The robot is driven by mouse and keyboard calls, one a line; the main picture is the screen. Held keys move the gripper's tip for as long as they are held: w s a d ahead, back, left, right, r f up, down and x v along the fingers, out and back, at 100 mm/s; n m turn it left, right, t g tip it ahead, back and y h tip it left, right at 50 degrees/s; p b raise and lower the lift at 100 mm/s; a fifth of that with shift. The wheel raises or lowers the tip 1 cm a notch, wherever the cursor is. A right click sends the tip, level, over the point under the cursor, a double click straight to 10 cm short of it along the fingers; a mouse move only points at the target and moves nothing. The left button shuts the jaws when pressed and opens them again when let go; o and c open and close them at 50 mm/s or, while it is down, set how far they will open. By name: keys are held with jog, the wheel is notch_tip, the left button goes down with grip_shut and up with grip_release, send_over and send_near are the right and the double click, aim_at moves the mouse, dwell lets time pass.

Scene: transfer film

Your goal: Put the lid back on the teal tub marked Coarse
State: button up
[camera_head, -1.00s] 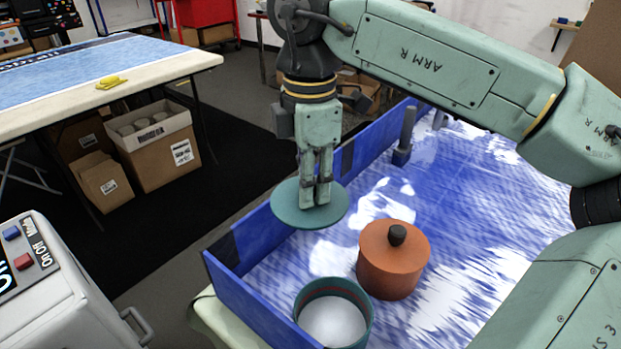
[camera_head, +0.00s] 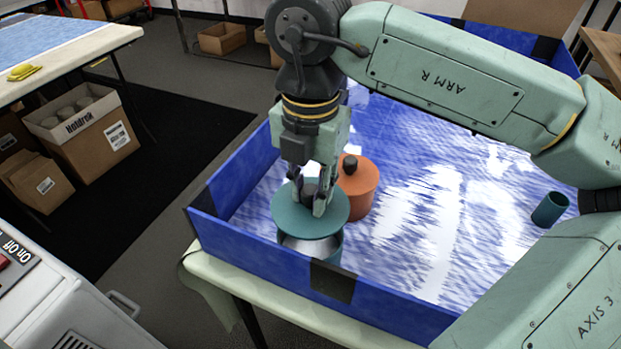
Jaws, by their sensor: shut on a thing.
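The teal lid (camera_head: 331,222) is in my gripper (camera_head: 316,200), which is shut on its dark knob. The lid is over the teal tub (camera_head: 333,252), covering much of its mouth. Part of the tub's pale inside shows below the lid's near edge, so the lid is not seated flush on the rim. Whether lid and rim touch, I cannot tell. No marking is readable on the tub. An orange tub (camera_head: 358,200) with its own lid and dark knob stands just behind, to the right.
The tubs stand in a blue-walled tray (camera_head: 270,270) on a pale table (camera_head: 225,275). A small dark teal cup (camera_head: 550,209) is at the right. The tray's middle right is clear. A white machine (camera_head: 60,300) is at the lower left.

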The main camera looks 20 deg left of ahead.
aim_at(311, 211)
jog(key=shift+f+b, duration=1.5)
jog(key=shift+f, duration=1.05)
jog(key=shift+f+b, duration=0.7)
jog(key=shift+b, duration=0.5)
jog(key=shift+f+b, duration=0.15)
jog(key=shift+b, duration=0.45)
dwell(0.3)
jog(key=o, duration=1)
jog(key=shift+o, duration=0.3)
jog(key=o, duration=0.4)
